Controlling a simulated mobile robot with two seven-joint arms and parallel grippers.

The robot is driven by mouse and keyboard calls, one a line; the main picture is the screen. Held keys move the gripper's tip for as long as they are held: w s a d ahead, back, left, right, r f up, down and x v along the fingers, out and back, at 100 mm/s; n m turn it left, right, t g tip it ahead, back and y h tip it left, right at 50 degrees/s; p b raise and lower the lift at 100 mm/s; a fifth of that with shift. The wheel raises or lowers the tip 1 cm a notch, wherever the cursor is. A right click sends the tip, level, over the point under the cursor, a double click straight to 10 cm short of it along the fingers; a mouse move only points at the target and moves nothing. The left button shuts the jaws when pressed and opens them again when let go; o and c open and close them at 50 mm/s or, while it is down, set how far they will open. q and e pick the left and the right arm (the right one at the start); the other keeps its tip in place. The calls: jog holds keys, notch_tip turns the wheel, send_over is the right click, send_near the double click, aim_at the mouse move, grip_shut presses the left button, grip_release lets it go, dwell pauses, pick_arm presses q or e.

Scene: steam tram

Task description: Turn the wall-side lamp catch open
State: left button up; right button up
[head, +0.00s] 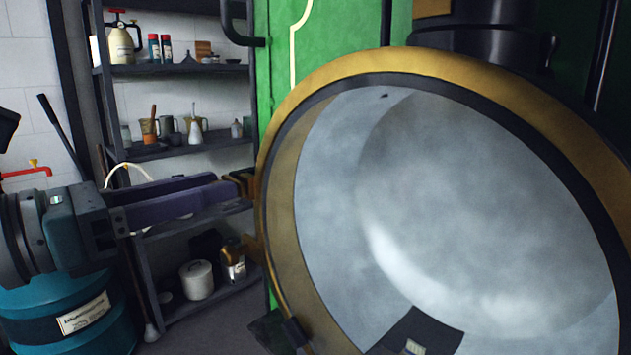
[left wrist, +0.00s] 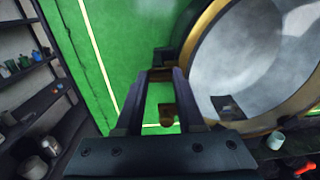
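The big round lamp (head: 282,115) has a wide brass rim and a grey, cloudy glass front. It fills the right of the head view and shows at upper right in the left wrist view (left wrist: 189,45). A small brass-brown piece (head: 243,180), perhaps the catch, sticks out from the rim's left edge. My left gripper (head: 222,187) reaches it from the left, its purple fingertips close to it. In the left wrist view its fingers (left wrist: 163,76) stand apart, with a small brown piece (left wrist: 168,114) showing in the gap. I cannot tell whether they touch it. My right gripper is not in view.
A dark shelf rack (head: 188,146) with cans, jars and pots stands behind my left arm. A green panel (head: 271,62) rises behind the lamp. A blue drum (head: 50,312) stands at lower left. A brass bracket (head: 251,247) juts from the rim lower down.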

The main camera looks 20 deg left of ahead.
pick_arm(q)
grip_shut()
jog(key=shift+r, duration=0.1)
jog(key=n+p, duration=0.4)
jog(key=n, duration=0.3)
jog(key=shift+a+r, duration=0.15)
jog(key=n+p, duration=0.2)
jog(key=n, duration=0.3)
jog(key=shift+w+a+n, duration=0.1)
jog(key=shift+n, duration=0.3)
jog(key=n+p, duration=0.2)
jog(key=n, duration=0.2)
jog(key=shift+a+n, duration=0.1)
jog(key=shift+n, duration=0.3)
jog(key=shift+f, duration=0.2)
jog(key=shift+n, duration=0.3)
